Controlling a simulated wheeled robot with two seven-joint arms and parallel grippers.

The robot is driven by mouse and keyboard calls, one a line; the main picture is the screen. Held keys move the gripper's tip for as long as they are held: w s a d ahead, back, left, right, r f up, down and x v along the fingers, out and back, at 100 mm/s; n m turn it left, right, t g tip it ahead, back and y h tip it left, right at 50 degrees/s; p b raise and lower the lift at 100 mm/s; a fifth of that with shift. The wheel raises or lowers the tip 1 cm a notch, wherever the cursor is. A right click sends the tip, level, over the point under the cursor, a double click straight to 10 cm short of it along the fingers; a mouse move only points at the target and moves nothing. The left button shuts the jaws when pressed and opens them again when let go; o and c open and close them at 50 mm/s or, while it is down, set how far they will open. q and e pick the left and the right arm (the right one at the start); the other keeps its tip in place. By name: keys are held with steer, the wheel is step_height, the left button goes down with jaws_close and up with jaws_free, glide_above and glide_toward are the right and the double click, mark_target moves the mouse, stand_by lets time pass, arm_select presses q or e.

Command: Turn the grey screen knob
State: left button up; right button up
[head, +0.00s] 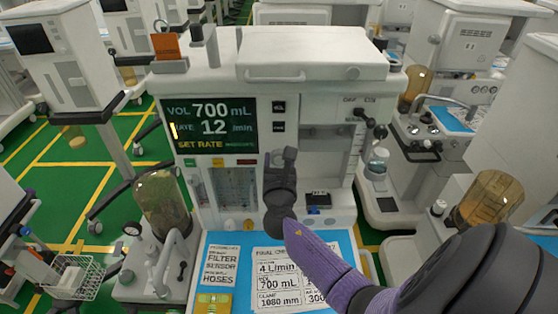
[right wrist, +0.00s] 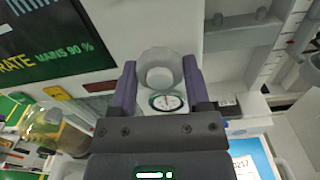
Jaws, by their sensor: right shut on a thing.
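The screen (head: 212,125) on the middle cart reads VOL 700 mL, RATE 12 /min and SET RATE, with a yellow mark beside the rate line. My right gripper (head: 283,155) is at the cart's front panel, just right of the screen's lower corner. In the right wrist view the round grey knob (right wrist: 158,76) sits between the two purple fingers of my right gripper (right wrist: 160,70), which are shut on it. In the head view my gripper hides the knob. My left gripper is not in view.
Two black buttons (head: 278,107) are above my gripper. A blue worktop (head: 215,240) with printed sheets (head: 288,275) lies below. Other carts stand close on both sides.

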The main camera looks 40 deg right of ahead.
steer(key=m+b, duration=0.2)
steer(key=m, duration=0.2)
steer(key=shift+f, duration=0.15)
steer(key=m+b, duration=0.1)
steer(key=m, duration=0.3)
steer(key=shift+b, duration=0.4)
steer(key=m+b, duration=0.2)
steer(key=m, duration=0.3)
steer(key=shift+m, duration=0.4)
steer(key=shift+m+b, duration=0.65)
steer(key=shift+m, duration=1.15)
steer(key=o, duration=1.3)
